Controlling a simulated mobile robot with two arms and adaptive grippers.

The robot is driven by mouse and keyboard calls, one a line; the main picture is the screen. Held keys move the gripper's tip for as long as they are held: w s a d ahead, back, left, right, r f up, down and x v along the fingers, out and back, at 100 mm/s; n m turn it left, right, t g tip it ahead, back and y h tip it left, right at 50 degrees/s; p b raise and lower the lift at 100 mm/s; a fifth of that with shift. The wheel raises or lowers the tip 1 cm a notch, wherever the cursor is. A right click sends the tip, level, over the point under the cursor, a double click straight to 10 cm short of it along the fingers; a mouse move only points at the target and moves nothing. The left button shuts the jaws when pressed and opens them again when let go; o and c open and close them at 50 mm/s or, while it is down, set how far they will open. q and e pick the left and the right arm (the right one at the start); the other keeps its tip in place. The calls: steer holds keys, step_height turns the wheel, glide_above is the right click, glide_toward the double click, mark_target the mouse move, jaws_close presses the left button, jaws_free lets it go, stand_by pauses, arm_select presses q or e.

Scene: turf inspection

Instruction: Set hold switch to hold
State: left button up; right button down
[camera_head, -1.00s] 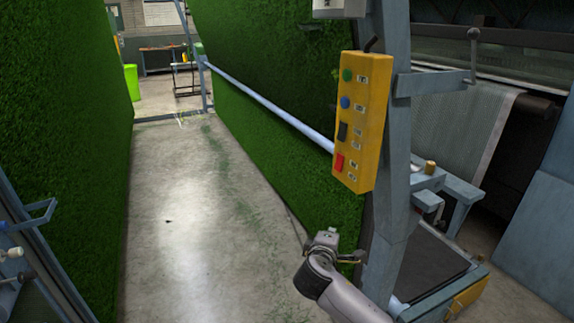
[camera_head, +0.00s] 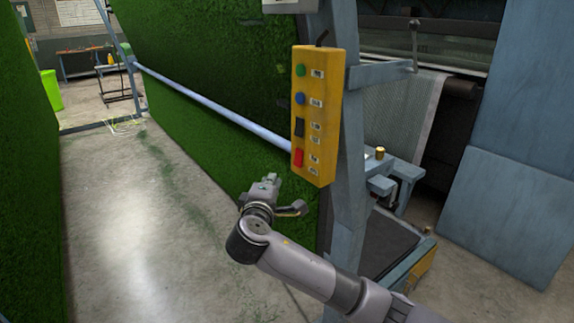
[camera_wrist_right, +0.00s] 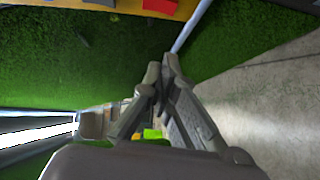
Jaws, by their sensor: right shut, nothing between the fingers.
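A yellow control box (camera_head: 318,115) is fixed to a grey-blue post in the head view. From top to bottom it carries a green button (camera_head: 301,70), a blue button (camera_head: 300,99), a black rocker switch (camera_head: 299,127) and a red switch (camera_head: 298,157), with small labels beside them that I cannot read. My right gripper (camera_head: 268,183) is below and left of the box, apart from it. In the right wrist view my right gripper (camera_wrist_right: 162,75) is shut and empty, with the box's lower part (camera_wrist_right: 170,8) at the top edge. My left gripper is not in view.
The grey-blue post (camera_head: 350,130) stands right of the box. A turf wall (camera_head: 210,70) and a pale horizontal bar (camera_head: 210,105) are behind my right gripper. A small frame with a brass knob (camera_head: 379,152) is to the right. The concrete floor (camera_head: 130,230) at left is clear.

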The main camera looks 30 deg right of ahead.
mark_target(298, 158)
steer(key=w+d+f+p, duration=0.1)
steer(key=w+d+p, duration=0.2)
steer(key=w+d, duration=0.3)
steer(key=d, duration=0.3)
steer(key=shift+p, duration=0.3)
steer(key=shift+f, duration=0.1)
